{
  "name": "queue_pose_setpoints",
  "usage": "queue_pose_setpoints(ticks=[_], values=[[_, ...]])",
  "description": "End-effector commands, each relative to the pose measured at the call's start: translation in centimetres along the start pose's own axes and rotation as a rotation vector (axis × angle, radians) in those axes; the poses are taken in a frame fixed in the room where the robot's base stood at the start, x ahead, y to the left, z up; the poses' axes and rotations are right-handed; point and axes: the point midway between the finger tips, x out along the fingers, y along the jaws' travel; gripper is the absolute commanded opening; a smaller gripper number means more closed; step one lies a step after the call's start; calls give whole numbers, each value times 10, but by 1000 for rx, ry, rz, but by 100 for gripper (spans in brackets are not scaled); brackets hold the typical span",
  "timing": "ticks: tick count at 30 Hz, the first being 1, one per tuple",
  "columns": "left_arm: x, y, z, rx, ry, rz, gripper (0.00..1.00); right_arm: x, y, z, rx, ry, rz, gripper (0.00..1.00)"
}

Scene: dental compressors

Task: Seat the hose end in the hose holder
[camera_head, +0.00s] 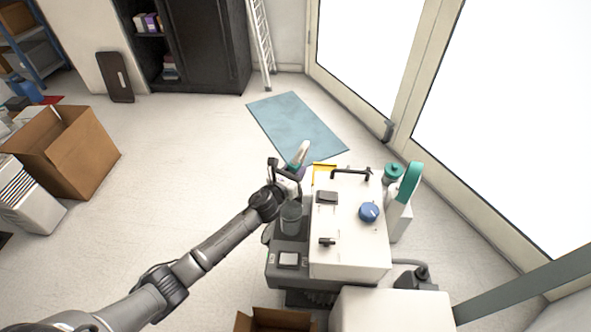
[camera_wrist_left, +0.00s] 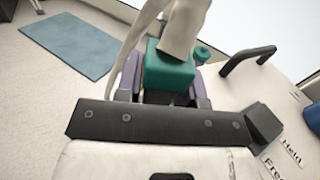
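The hose end is a teal block with a pale grey hose (camera_head: 301,150); the teal block (camera_wrist_left: 168,72) shows large in the left wrist view. My left gripper (camera_head: 291,172) is at the far left corner of the white compressor unit. Its purple fingers (camera_wrist_left: 165,85) lie on both sides of the teal block and appear shut on it. The pale hose rises from the block. I cannot clearly make out the hose holder; a teal and white upright part (camera_head: 408,185) stands at the unit's right side. My right gripper is not in view.
The white unit top (camera_head: 345,245) carries a blue knob (camera_head: 369,211), a black handle (camera_head: 351,172) and small black parts. A yellow piece (camera_head: 323,172) is at its far left corner. A blue mat (camera_head: 296,125) lies beyond. Cardboard boxes (camera_head: 75,150) stand left; the floor between is free.

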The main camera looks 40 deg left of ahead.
Motion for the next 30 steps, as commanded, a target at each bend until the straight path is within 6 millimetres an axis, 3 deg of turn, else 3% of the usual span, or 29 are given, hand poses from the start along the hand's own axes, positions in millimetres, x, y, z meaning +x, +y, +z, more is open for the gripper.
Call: queue_pose_setpoints(ticks=[9, 19, 23, 30], values=[[0, 0, 0, 0, 0, 0, 63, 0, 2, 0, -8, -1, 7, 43], [-6, 0, 0, 0, 2, 0, 63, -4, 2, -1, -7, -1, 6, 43], [-23, 0, 2, 0, 3, -1, 63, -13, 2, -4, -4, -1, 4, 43], [-70, -1, 2, -1, 4, 0, 63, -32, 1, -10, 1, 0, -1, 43]])
